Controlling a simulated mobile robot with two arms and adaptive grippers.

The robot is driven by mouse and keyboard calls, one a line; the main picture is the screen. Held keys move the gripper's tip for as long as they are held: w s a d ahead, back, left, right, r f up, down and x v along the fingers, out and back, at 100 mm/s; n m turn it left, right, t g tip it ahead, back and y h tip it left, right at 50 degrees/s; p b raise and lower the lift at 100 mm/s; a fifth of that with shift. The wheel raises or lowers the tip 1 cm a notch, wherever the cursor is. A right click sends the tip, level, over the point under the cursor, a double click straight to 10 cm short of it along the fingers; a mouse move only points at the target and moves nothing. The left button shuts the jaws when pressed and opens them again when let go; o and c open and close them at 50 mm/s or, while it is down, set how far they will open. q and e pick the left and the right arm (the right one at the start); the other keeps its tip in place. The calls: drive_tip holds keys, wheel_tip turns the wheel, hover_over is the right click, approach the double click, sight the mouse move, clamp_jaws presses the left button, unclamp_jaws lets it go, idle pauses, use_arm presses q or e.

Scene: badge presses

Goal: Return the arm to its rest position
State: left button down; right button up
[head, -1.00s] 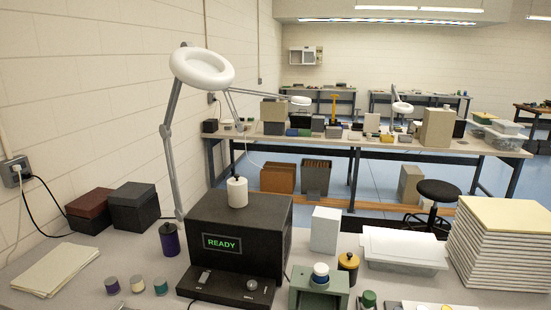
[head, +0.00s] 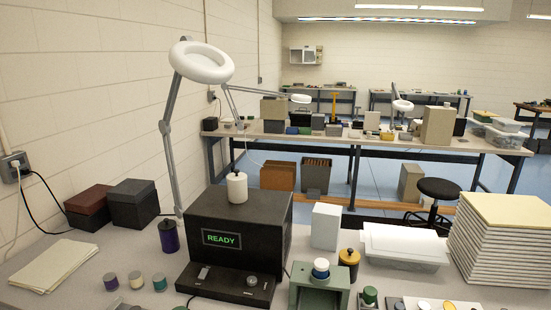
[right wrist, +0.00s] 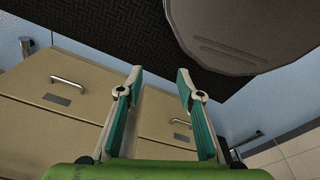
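My right gripper (right wrist: 160,80) shows in the right wrist view, with its two teal-padded fingers apart and nothing between them. It hangs in front of beige drawers (right wrist: 60,90) and touches nothing that I can see. Neither gripper shows in the head view, and my left gripper is in no frame. On the bench in the head view stands a black machine (head: 237,243) with a lit READY display.
A ring lamp (head: 202,62) rises behind the black machine. Small round pieces (head: 136,281) and a paper stack (head: 54,266) lie at left. A white box (head: 325,226), a lidded clear container (head: 404,247) and a tall stack of sheets (head: 503,240) stand at right.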

drive_tip(key=s+d+f, duration=0.1)
drive_tip(key=s+f, duration=0.5)
drive_tip(key=s, duration=0.3)
drive_tip(key=shift+d+g+b, duration=0.3)
drive_tip(key=shift+d+b, duration=0.1)
